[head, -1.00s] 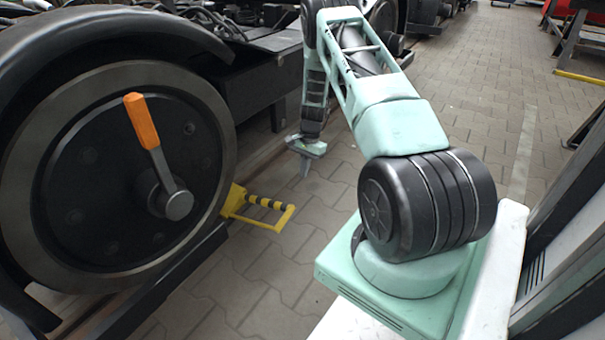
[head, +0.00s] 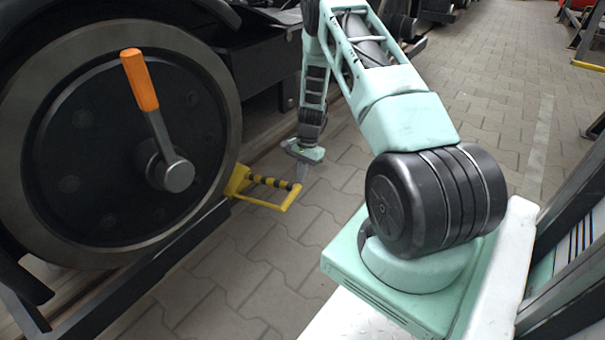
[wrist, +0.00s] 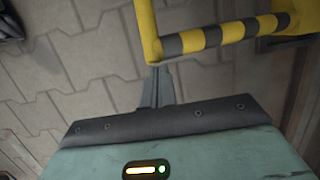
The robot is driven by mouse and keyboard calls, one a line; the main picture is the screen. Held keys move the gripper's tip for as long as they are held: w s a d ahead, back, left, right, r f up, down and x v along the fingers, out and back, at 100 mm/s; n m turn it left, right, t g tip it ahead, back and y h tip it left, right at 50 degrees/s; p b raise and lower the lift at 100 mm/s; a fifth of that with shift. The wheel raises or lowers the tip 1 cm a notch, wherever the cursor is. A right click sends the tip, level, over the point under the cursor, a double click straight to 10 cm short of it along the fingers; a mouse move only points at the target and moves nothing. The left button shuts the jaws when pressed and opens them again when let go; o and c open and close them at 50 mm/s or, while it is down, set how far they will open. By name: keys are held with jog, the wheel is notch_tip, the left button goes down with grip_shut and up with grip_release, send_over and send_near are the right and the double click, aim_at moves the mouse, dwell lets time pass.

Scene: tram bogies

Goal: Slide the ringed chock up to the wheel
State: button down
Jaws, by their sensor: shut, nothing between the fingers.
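The yellow chock (head: 238,181) sits low at the right edge of the big dark wheel (head: 95,150); I cannot tell whether they touch. Its yellow ring handle, with a black-striped bar (head: 272,181), sticks out to the right. In the wrist view the striped bar (wrist: 222,36) crosses the top right. My gripper (head: 302,176) points down at the handle's outer end. Its fingers (wrist: 157,74) are shut and empty, with the tips close to the handle's corner; contact is unclear.
An orange-handled lever (head: 140,80) is on the wheel's face. A dark rail (head: 150,265) runs below the wheel. The paved floor (head: 240,260) in front of the chock is clear. Dark bogie parts (head: 265,75) stand behind.

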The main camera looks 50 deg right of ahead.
jog(key=shift+a+r+p, duration=0.15)
jog(key=shift+a+p, duration=0.25)
jog(key=shift+p, duration=0.05)
jog(key=p, duration=0.4)
send_over(285, 201)
jog(key=d, duration=0.2)
jog(key=shift+w+d, duration=0.1)
jog(key=shift+a, duration=0.55)
jog(key=shift+a, duration=0.1)
